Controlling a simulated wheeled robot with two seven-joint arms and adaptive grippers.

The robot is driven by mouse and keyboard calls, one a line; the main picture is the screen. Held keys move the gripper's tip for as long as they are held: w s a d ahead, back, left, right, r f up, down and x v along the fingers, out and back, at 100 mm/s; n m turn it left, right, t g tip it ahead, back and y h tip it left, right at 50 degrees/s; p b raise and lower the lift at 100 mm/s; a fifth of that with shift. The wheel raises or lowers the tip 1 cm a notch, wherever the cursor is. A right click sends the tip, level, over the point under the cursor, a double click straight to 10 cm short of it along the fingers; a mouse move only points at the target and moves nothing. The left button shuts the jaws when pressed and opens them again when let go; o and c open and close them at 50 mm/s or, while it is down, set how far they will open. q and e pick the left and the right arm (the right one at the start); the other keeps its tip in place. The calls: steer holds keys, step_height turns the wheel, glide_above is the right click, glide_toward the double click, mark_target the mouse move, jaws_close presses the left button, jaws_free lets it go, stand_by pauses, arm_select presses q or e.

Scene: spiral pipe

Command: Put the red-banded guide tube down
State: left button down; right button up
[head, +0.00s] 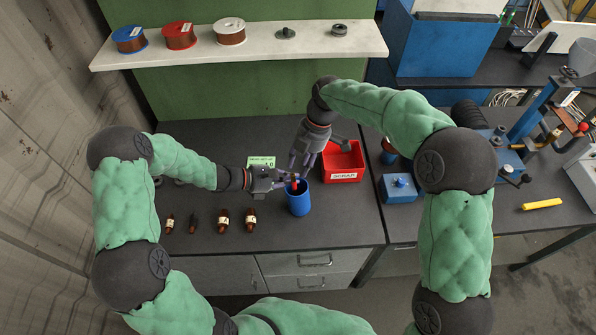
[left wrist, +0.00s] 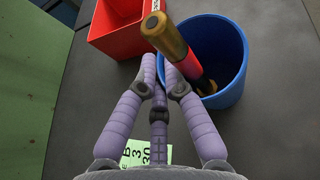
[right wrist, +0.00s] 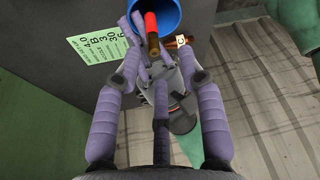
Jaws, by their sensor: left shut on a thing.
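The guide tube, with a red band and brass-coloured ends, leans in the blue cup (head: 299,202); its band shows in the left wrist view (left wrist: 183,62) and the right wrist view (right wrist: 151,24). Its lower end is inside the cup, and its upper end sticks out over the rim.
A red scrap bin (head: 343,175) stands right of the cup. Several small brown bottles (head: 223,217) stand to the left. A green label card (head: 262,162) lies behind my left gripper. A blue block (head: 399,188) is farther right. The bench front between bottles and cup is clear.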

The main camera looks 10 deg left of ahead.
steer(key=v, duration=0.8)
arm_select(q)
steer(key=c, duration=1.3)
jaws_free()
steer(key=shift+o, duration=0.2)
steer(key=v, duration=1.2)
arm_select(e)
steer(key=shift+f, duration=0.1)
